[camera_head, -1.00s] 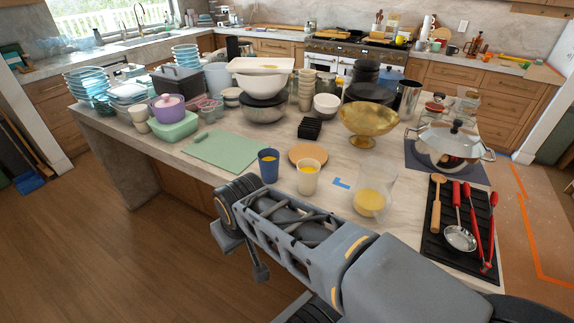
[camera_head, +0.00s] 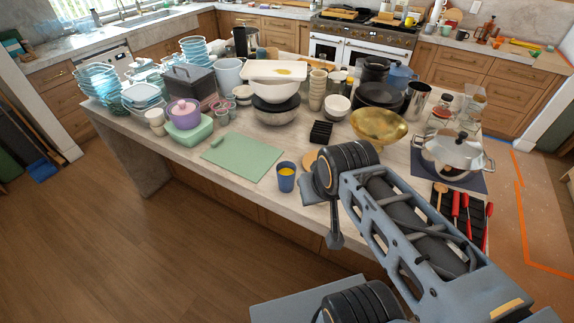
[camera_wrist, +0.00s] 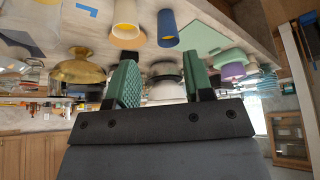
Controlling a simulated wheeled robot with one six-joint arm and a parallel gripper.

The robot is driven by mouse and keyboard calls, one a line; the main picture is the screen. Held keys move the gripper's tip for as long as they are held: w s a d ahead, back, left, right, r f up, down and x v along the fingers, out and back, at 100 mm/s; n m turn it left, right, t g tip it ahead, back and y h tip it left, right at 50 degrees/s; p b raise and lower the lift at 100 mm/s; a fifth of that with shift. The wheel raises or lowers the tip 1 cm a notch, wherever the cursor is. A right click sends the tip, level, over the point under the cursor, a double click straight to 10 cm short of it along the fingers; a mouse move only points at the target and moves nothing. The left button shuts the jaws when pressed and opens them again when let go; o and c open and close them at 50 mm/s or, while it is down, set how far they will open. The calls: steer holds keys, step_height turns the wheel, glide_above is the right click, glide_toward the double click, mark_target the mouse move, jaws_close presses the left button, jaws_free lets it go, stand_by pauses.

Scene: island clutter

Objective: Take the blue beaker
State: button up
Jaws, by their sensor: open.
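The blue beaker (camera_head: 286,177) stands upright near the front edge of the island, with something yellow inside. In the wrist view, which is upside down, the blue beaker (camera_wrist: 167,28) is at the top centre, beyond my fingertips. A cream beaker (camera_wrist: 126,22) stands beside it, with a small gap. My gripper (camera_wrist: 158,75) is open, its two green-padded fingers apart with neither beaker between them.
A green cutting board (camera_head: 243,157) lies left of the blue beaker. A black rack (camera_head: 320,133) and a gold bowl (camera_head: 379,128) stand behind. Bowls, stacked cups and pots crowd the back. The floor in front of the island is clear.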

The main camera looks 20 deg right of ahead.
step_height(320, 180, up, 2)
steer(key=shift+r, duration=0.1)
